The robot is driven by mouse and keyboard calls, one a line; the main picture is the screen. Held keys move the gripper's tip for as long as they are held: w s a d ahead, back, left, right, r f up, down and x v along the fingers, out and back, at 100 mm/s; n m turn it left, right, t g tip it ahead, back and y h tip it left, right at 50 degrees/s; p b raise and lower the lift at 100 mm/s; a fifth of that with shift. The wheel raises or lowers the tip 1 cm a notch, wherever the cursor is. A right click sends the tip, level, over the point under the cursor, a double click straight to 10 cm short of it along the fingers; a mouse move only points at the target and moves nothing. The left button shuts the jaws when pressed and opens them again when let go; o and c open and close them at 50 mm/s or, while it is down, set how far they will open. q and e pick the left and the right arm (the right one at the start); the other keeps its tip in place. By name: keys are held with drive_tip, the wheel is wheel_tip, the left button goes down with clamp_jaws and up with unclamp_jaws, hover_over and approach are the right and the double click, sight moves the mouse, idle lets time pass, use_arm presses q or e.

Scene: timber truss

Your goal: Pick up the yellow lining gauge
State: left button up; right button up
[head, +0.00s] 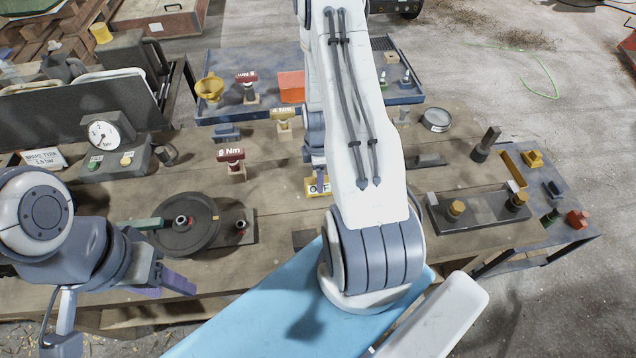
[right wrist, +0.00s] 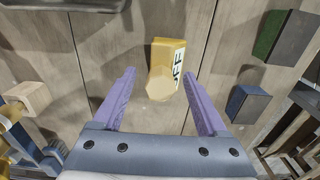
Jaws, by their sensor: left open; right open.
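A yellow block (head: 317,187) with dark letters on a white face stands on the timber bench. In the right wrist view this yellow block (right wrist: 166,65) stands ahead of my right gripper (right wrist: 160,88), lined up between its open, empty fingers and touching neither. In the head view my right gripper (head: 318,172) points down at the block, partly hidden by my own arm. Other yellow pieces are a flat bar (head: 514,168) and a small block (head: 533,158) at the right; no label tells which piece is the lining gauge. My left gripper (head: 172,287) is open and empty at the front left.
A dark wheel (head: 183,225) lies left of the yellow block. Red (head: 231,157) and yellow (head: 284,116) torque-marked pieces stand behind it. A dark fixture (head: 478,212) lies at the right. A blue tray (head: 222,113) is at the back. Bare planks surround the block.

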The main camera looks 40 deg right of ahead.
clamp_jaws()
drive_tip(key=shift+r, duration=0.1)
